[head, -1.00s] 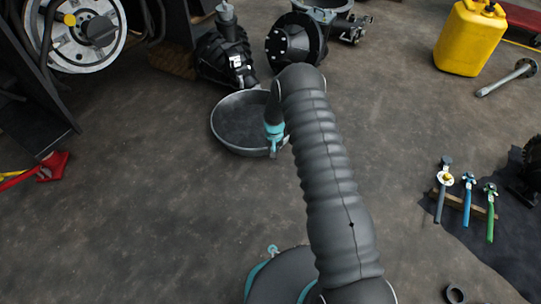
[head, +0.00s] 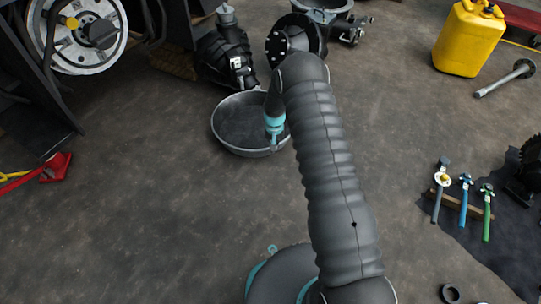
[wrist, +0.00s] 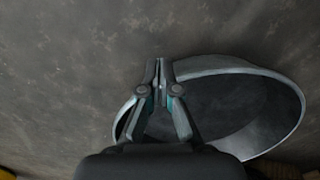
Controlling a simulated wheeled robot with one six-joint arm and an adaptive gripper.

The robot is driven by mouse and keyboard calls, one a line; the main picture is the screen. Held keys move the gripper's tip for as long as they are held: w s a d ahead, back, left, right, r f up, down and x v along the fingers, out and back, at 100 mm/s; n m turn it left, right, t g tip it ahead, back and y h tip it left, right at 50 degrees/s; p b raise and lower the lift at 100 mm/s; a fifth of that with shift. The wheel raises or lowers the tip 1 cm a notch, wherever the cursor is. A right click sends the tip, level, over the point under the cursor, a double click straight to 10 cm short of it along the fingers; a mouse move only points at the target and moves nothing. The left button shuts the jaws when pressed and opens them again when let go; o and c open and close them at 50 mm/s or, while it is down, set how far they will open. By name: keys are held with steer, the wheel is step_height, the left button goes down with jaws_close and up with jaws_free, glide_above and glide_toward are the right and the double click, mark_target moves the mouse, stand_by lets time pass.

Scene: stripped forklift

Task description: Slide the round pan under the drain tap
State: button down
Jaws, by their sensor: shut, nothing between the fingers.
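The round pan (head: 235,125) is a grey, shallow, empty bowl on the concrete floor, left of my arm in the head view. It also shows in the wrist view (wrist: 235,110), to the right of and behind the fingers. My gripper (head: 273,148) points down at the pan's near right side, partly hidden by my wrist. In the wrist view my gripper (wrist: 159,64) has its fingertips together with nothing between them, overlapping the pan's rim in the picture. I cannot tell whether they touch the rim. I cannot pick out the drain tap for certain.
A black gearbox-like part (head: 225,60) and a flanged black housing (head: 292,40) stand just beyond the pan. The forklift wheel (head: 85,35) is at upper left, a red tool (head: 56,167) below it. Coloured-handled valves (head: 464,200) lie right.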

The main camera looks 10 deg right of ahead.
step_height(320, 180, up, 5)
steer(key=shift+f+p, duration=0.1)
steer(key=shift+p, duration=0.8)
steer(key=s+g, duration=0.2)
steer(key=s, duration=0.5)
steer(key=s+d+r+t+p, duration=0.1)
steer(key=s+r+t+p, duration=0.1)
steer(key=s+r, duration=0.9)
steer(key=s+d+r+n+t+p, duration=0.1)
steer(key=s+r, duration=1)
steer(key=r, duration=1.1)
steer(key=s+d+r+t+p, duration=0.2)
steer(key=s+r, duration=0.9)
steer(key=r, duration=0.6)
steer(key=shift+d+t+p, duration=0.3)
steer(key=shift+d+t, duration=0.15)
steer(key=shift+t, duration=0.85)
steer(key=shift+r, duration=0.1)
